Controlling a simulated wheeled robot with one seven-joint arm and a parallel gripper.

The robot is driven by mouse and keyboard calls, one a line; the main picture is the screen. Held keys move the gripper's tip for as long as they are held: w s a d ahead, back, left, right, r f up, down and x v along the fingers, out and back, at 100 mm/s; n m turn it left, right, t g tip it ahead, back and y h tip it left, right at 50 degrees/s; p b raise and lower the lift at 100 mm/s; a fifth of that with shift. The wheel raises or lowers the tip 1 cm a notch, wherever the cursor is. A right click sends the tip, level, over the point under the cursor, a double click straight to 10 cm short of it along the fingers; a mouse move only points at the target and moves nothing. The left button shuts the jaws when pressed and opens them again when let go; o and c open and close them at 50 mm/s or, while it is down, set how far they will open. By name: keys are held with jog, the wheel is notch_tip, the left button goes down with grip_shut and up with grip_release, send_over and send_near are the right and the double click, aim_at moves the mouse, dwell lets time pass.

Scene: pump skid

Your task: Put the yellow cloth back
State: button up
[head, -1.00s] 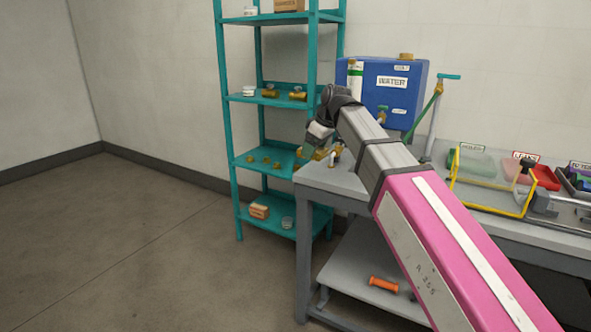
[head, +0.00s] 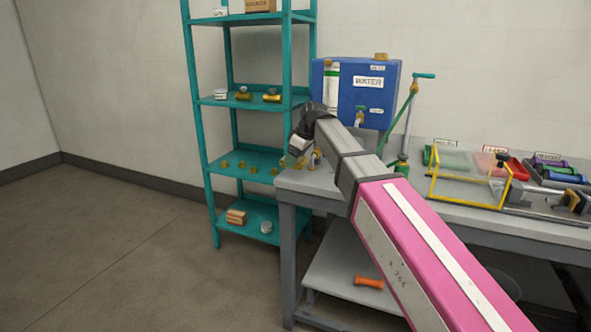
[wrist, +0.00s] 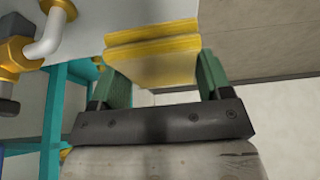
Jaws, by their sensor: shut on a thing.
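The yellow cloth (wrist: 155,52) is a folded, layered pad in the wrist view. My gripper (wrist: 160,78) is shut on it, with one green finger on each side. In the head view my gripper (head: 297,160) is by the left end of the grey bench, in front of the teal shelf. The fingers and the cloth are mostly hidden or too small to make out there. Whether the cloth touches the bench, I cannot tell.
The blue water tank (head: 355,93) stands on the bench (head: 460,212), with a green hand-lever (head: 408,115) beside it. A yellow frame (head: 465,180) and coloured bins are further right. A white pipe with brass fittings (wrist: 45,42) is close to my gripper. The teal shelf (head: 262,158) holds small parts.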

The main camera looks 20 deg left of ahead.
aim_at(296, 177)
jog(key=shift+w+f, duration=0.3)
jog(key=shift+d+f, duration=0.1)
jog(key=shift+f, duration=1.75)
jog(key=shift+f, duration=0.1)
jog(key=o, duration=0.9)
jog(key=v, duration=1.2)
